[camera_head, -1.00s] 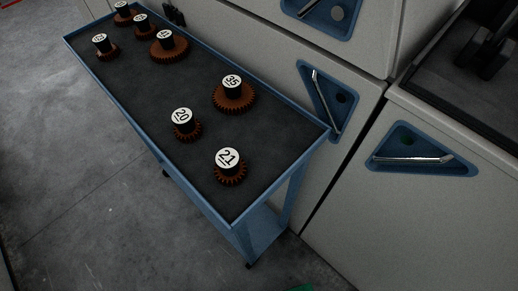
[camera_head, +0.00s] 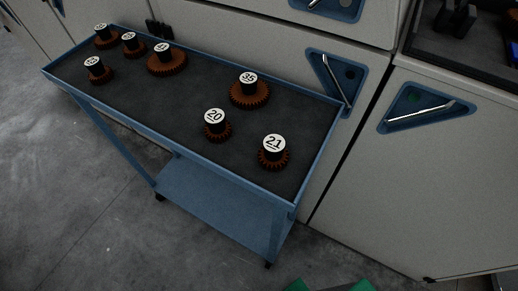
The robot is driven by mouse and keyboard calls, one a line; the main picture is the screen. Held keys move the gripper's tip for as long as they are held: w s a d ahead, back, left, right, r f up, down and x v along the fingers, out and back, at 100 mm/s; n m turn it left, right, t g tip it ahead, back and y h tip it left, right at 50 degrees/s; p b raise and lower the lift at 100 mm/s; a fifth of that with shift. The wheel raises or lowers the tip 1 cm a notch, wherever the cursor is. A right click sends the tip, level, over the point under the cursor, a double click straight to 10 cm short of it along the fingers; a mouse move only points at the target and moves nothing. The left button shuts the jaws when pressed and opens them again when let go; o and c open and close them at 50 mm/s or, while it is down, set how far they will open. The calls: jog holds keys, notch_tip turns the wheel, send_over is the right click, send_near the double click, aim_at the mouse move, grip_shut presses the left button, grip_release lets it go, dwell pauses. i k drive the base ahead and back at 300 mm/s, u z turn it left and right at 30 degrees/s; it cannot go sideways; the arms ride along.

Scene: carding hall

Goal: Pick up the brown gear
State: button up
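Several brown gears with black hubs and white numbered tops stand on the dark top of a blue cart (camera_head: 190,100). Gear 21 (camera_head: 273,160) is nearest the right front corner, with gear 20 (camera_head: 217,133) to its left. The larger gear 35 (camera_head: 250,98) is behind them. At the far left end are a large gear (camera_head: 166,66), a small gear (camera_head: 134,50), another gear (camera_head: 106,42) and a gear near the front edge (camera_head: 98,77). All sit upright and apart from my arm.
The cart has a raised rim and a lower shelf (camera_head: 190,190), which looks empty. Pale machine cabinets (camera_head: 450,180) with blue triangular handle recesses (camera_head: 428,108) stand behind and to the right. Bare grey floor (camera_head: 90,220) lies in front and left.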

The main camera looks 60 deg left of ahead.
aim_at(273, 154)
jog(key=u, duration=1.7)
jog(key=k, duration=0.3)
jog(key=u, duration=0.25)
jog(key=i, duration=0.5)
jog(key=z, duration=0.05)
jog(key=k, duration=0.5)
jog(key=u, duration=1.1)
